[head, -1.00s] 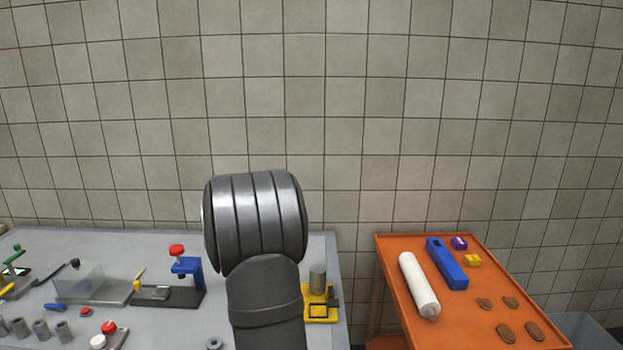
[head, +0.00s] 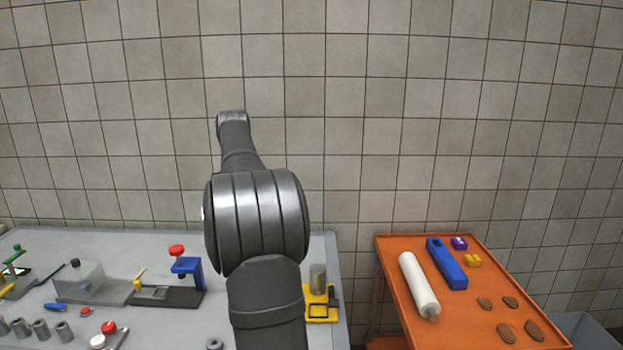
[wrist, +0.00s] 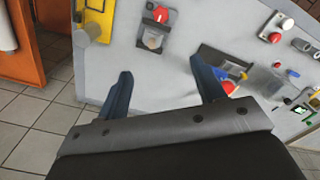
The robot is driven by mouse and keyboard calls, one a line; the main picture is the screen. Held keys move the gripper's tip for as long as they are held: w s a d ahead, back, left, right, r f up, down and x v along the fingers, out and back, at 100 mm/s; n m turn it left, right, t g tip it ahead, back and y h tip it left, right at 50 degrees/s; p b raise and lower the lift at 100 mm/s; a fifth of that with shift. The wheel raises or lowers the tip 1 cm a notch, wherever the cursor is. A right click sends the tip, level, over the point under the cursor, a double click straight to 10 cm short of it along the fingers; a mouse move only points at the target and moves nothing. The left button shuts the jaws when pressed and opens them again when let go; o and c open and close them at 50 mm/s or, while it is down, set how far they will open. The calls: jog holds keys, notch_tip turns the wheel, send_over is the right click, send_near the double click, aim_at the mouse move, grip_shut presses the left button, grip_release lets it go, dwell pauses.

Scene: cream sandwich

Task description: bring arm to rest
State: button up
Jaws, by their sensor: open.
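My gripper (wrist: 160,90) shows in the wrist view with its two blue fingers wide apart and nothing between them. It is above the grey table (wrist: 150,75) near its edge. In the head view my arm rises in front of the table, with a link now standing up against the tiled wall; the gripper itself is not seen there.
The grey table (head: 110,245) holds a blue press with a red knob (head: 186,265), a clear box (head: 85,280), several grey cylinders and a yellow fixture (head: 320,303). An orange cart (head: 395,255) at right carries a white roll (head: 418,283) and a blue block (head: 447,264).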

jog(key=shift+r+n, duration=0.4)
jog(key=shift+r, duration=0.2)
jog(key=shift+f, duration=0.1)
notch_tip(320, 180, down, 16)
jog(key=s+m, duration=0.1)
jog(key=m, duration=0.7)
jog(key=shift+s, duration=0.2)
jog(key=shift+d, duration=0.1)
